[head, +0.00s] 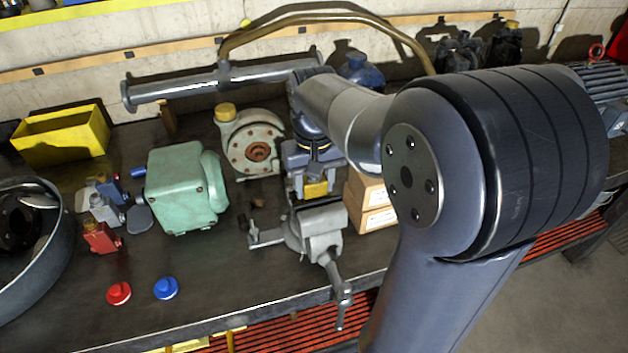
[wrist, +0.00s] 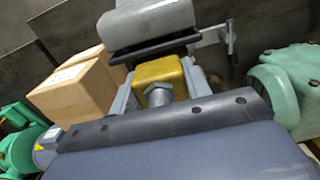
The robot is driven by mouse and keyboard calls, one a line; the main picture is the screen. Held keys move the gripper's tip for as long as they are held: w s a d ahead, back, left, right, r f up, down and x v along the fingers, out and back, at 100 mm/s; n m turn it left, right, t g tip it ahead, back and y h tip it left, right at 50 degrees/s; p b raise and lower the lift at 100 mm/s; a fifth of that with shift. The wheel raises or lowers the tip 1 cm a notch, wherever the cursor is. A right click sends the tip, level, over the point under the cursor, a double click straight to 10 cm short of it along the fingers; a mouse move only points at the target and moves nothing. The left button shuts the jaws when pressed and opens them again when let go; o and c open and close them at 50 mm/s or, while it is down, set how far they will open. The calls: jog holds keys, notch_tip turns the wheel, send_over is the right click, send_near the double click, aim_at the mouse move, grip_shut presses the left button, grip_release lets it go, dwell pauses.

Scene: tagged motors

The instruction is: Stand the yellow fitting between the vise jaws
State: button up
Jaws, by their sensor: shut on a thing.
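The yellow fitting (head: 316,189) is in my gripper (head: 307,183), at the near side of the blue-grey hand in the head view. In the wrist view the yellow fitting (wrist: 159,72) shows as a block with a grey round part below it. My gripper (wrist: 160,85) has a light grey finger on each side of it and is shut on it. The grey vise (head: 322,222) stands just in front of the fitting in the head view. In the wrist view the vise (wrist: 150,24) shows its dark jaw edge close beside the fitting. I cannot tell whether they touch.
Cardboard boxes (head: 371,205) stand right of the vise. A green motor housing (head: 180,185) and a round pump (head: 252,145) stand to the left. Red (head: 118,293) and blue (head: 166,288) caps lie near the front edge. The vise handle (head: 340,290) overhangs that edge.

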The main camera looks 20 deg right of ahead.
jog(key=shift+f, duration=0.1)
jog(key=o, duration=1.2)
jog(key=shift+c, duration=0.2)
notch_tip(320, 180, up, 11)
jog(key=shift+f, duration=0.15)
jog(key=shift+f, duration=0.1)
notch_tip(320, 180, down, 10)
jog(key=shift+s+r, duration=0.1)
jog(key=shift+r+p, duration=0.15)
jog(key=shift+p, duration=0.35)
jog(key=shift+r+p, duration=1.3)
jog(key=shift+r, duration=0.5)
jog(key=shift+f, duration=0.2)
